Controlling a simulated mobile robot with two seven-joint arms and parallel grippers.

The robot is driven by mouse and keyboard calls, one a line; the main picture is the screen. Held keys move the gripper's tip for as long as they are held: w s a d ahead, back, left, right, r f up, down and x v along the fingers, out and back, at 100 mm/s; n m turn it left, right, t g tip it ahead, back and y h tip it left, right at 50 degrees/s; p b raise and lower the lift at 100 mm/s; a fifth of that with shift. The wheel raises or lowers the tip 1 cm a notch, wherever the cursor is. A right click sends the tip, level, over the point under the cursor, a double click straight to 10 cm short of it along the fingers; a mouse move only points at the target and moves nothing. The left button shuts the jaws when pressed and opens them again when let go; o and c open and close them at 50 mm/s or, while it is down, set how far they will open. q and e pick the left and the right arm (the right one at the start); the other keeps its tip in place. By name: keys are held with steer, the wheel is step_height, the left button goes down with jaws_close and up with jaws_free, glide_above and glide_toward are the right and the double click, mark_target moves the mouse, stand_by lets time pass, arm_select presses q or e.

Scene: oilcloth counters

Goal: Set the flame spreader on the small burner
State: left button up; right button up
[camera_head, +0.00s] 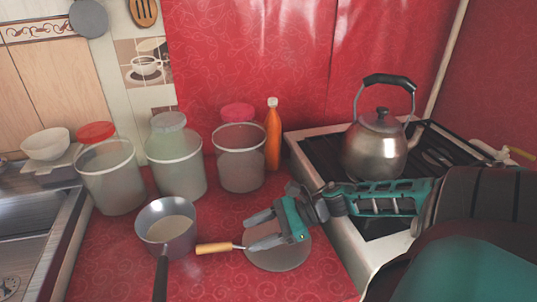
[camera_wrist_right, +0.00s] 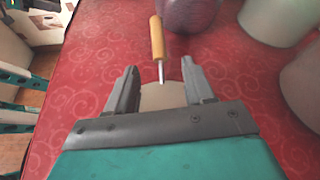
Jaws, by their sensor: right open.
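The flame spreader (camera_head: 280,263) is a flat grey disc with a wooden handle. It lies on the red oilcloth counter beside the stove, its handle pointing left. My right gripper (camera_head: 252,231) is open above the disc, fingers toward the handle. In the right wrist view the disc (camera_wrist_right: 162,97) shows between the open fingers (camera_wrist_right: 158,78), with the handle beyond them. Nothing is held. A burner (camera_head: 438,157) shows to the right of the kettle on the stove; I cannot tell whether it is the small one. My left gripper is out of view.
A steel kettle (camera_head: 377,150) stands on the stove (camera_head: 307,172). A saucepan (camera_head: 180,243) sits left of the spreader's handle. Jars (camera_head: 176,172) and an orange bottle (camera_head: 272,140) line the back. The sink (camera_head: 28,240) is at far left.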

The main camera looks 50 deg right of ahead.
mark_target(228, 244)
steer(key=shift+b+x, duration=0.95)
steer(key=shift+x, duration=0.2)
steer(key=shift+w+a+f+b, duration=0.3)
steer(key=shift+a+f+b, duration=0.05)
steer(key=shift+a+b, duration=0.15)
steer(key=shift+b+x, duration=0.7)
steer(key=shift+x, duration=0.3)
steer(key=shift+b+x, duration=0.3)
steer(key=shift+x, duration=0.55)
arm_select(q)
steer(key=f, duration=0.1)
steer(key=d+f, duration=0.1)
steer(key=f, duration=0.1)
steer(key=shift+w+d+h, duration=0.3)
arm_select(e)
steer(key=shift+r, duration=0.1)
jaws_close()
